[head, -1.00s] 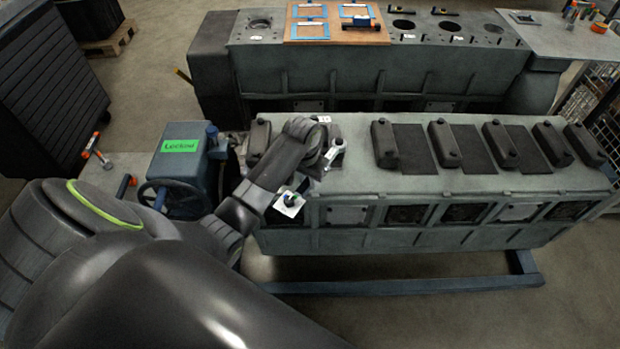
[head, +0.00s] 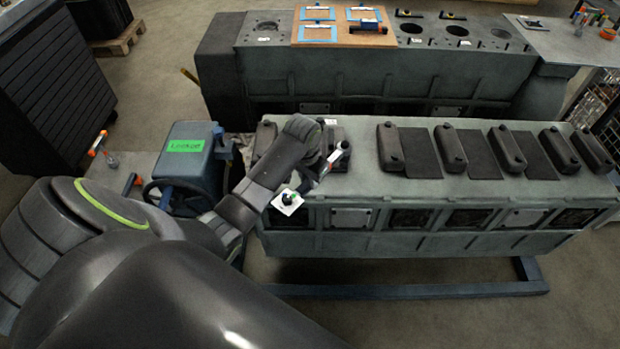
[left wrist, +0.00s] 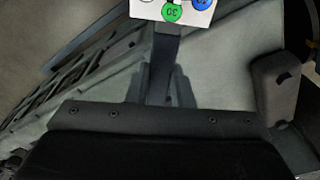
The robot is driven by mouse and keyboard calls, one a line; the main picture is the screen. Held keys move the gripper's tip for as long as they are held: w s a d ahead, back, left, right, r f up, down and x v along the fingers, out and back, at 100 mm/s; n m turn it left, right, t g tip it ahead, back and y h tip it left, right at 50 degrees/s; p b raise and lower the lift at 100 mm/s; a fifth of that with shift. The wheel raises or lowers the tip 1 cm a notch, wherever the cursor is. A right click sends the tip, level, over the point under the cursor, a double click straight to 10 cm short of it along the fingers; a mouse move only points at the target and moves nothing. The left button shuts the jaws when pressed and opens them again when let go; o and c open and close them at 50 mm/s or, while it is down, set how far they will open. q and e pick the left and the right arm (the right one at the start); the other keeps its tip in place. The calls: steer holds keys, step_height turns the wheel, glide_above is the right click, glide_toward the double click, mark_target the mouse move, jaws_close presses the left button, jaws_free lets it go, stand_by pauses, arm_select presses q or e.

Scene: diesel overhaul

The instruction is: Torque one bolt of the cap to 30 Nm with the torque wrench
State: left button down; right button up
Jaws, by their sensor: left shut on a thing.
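My left gripper (head: 334,158) is at the left end of the near engine block. It is shut on what looks like the torque wrench, whose dark bar (left wrist: 166,68) runs up the left wrist view from between the fingers. A white card (left wrist: 172,10) with a green "30" dot and a blue dot lies across that bar at the top edge. The card also shows in the head view (head: 287,202), at the block's front edge. Dark caps (head: 390,147) stand in a row on the block; the leftmost is partly behind my arm. The wrench's head and any bolt contact cannot be made out. My right gripper is out of view.
A blue-grey box with a green label (head: 186,146) and a handwheel stands left of the block. A second block (head: 375,75) behind carries a wooden board with blue-framed sheets. A blue floor frame (head: 420,288) runs under the near block.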

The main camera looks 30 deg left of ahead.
arm_select(q)
steer(key=shift+s+a+f, duration=0.1)
steer(key=shift+a, duration=0.25)
steer(key=shift+a, duration=0.2)
steer(key=shift+m, duration=0.3)
steer(key=shift+a, duration=0.3)
steer(key=shift+a, duration=0.1)
steer(key=shift+a+m, duration=0.25)
steer(key=shift+m, duration=0.15)
steer(key=shift+a, duration=0.1)
steer(key=shift+w+a, duration=0.2)
steer(key=shift+a, duration=0.05)
steer(key=shift+a+m, duration=0.15)
steer(key=shift+m, duration=0.15)
